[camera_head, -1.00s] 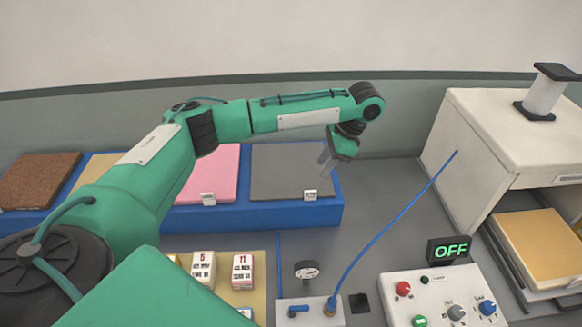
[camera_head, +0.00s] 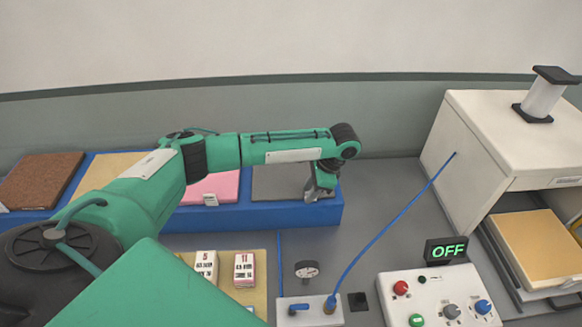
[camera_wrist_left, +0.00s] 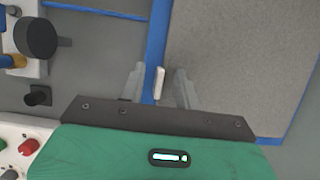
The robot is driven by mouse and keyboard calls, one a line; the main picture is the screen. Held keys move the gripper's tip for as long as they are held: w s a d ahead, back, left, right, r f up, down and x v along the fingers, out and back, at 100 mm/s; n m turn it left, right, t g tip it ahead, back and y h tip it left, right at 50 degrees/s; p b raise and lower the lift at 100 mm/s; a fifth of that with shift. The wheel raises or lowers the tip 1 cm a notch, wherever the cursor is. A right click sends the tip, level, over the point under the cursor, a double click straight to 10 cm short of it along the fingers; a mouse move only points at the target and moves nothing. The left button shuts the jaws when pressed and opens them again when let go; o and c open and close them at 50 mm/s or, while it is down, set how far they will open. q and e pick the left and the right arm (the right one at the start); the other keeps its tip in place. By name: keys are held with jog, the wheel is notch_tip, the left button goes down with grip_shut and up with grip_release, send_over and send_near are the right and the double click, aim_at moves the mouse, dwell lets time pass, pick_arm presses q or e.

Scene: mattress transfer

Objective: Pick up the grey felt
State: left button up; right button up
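The grey felt (camera_head: 275,183) lies flat on the right end of the blue rack (camera_head: 260,215). It also fills the upper right of the left wrist view (camera_wrist_left: 240,60). My left gripper (camera_head: 315,194) is low at the felt's front right corner and covers its small white tag in the head view. In the left wrist view, the gripper (camera_wrist_left: 160,88) is open, with its two fingers apart on either side of the white tag (camera_wrist_left: 159,83). No contact between fingers and tag shows. My right gripper is not in view.
Pink (camera_head: 212,188), yellow (camera_head: 105,172) and brown (camera_head: 40,180) sheets lie left on the rack. A white press (camera_head: 510,140) stands right.

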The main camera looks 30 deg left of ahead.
pick_arm(q)
grip_shut()
dwell(0.3)
